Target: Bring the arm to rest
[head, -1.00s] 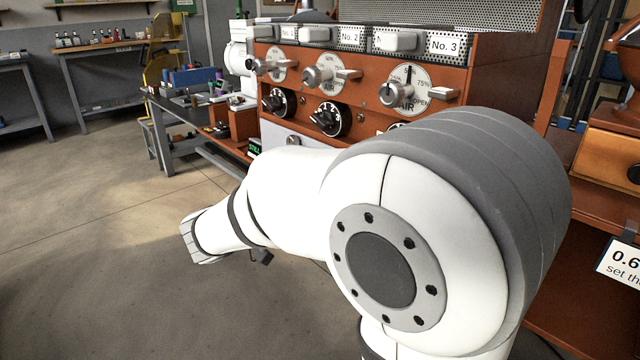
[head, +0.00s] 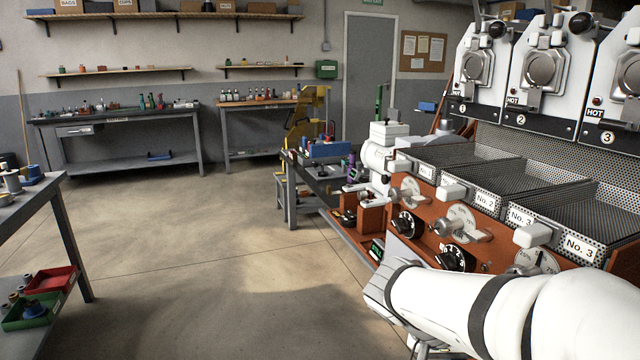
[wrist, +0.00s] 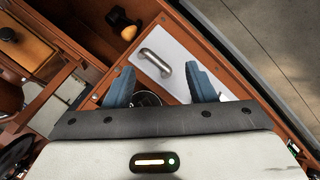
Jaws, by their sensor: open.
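My gripper (wrist: 156,90) shows in the wrist view with its two blue fingers spread apart and nothing between them. Beyond the fingers is a white panel (wrist: 185,50) with a metal bar handle (wrist: 155,63); I cannot tell how far off it is. In the head view my white arm crosses the lower right in front of the roaster (head: 375,218). The gripper's fingers are hidden or too small to make out there.
The roaster's knobs and labelled trays (head: 490,165) are close behind my arm. A bench with a blue item (head: 330,150) stands beyond it. A table with red and green bins (head: 50,282) is at the left. Open floor (head: 200,250) lies between.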

